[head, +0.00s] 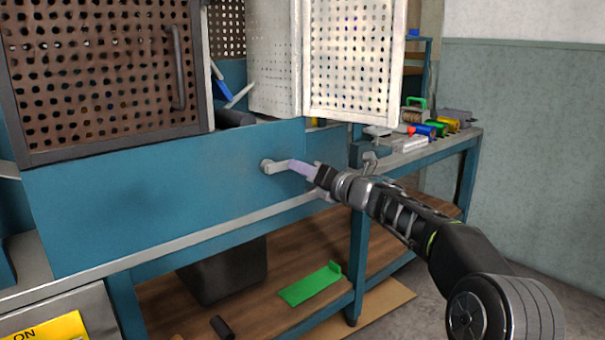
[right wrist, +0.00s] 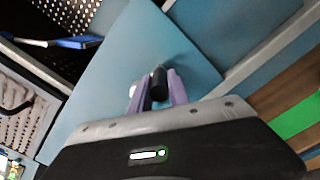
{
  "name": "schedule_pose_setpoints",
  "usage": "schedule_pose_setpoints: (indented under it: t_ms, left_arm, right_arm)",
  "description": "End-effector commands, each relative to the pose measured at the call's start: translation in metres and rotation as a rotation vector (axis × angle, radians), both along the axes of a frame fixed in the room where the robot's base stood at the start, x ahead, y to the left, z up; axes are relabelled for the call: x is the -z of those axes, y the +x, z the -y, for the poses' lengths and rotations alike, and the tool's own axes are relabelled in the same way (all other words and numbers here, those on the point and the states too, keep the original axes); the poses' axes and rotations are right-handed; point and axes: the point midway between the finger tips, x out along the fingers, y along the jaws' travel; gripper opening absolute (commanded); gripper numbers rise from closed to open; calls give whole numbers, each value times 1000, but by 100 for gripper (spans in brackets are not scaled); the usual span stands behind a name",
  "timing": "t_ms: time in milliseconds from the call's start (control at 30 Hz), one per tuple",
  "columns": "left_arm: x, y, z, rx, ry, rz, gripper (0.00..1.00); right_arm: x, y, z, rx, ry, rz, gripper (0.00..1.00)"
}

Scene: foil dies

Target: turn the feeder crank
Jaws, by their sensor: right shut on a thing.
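The feeder crank (head: 275,165) sticks out of the blue front panel (head: 150,195) of the machine; its pale arm points right. My right gripper (head: 312,171) is at the outer end of the crank. In the right wrist view, its two purple fingers (right wrist: 160,92) are shut on the dark crank handle (right wrist: 158,80), in front of the blue panel. In the head view the fingers hide most of that handle. My left gripper is not in view.
A perforated door (head: 100,80) with a bar handle and an open white perforated panel (head: 355,60) stand above the crank. A bench at the back right holds several small coloured items (head: 440,128). A dark bin (head: 222,272) and a green piece (head: 312,286) are on the lower shelf (head: 255,300).

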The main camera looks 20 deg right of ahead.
Motion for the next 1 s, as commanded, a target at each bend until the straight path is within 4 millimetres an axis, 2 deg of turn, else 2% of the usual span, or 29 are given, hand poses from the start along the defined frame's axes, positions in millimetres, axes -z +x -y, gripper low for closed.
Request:
schedule_pose_setpoints:
  t_ms: [400,433,667,1000]
  left_arm:
    - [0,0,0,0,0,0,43]
    - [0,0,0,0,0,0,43]
    - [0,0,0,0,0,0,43]
    - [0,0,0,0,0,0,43]
  right_arm:
    - [-1,0,0,1,-9,4,0]
    - [-1,0,0,1,-9,4,23]
    - [-1,0,0,1,-8,4,42]
    - [-1,-3,1,0,-8,3,43]
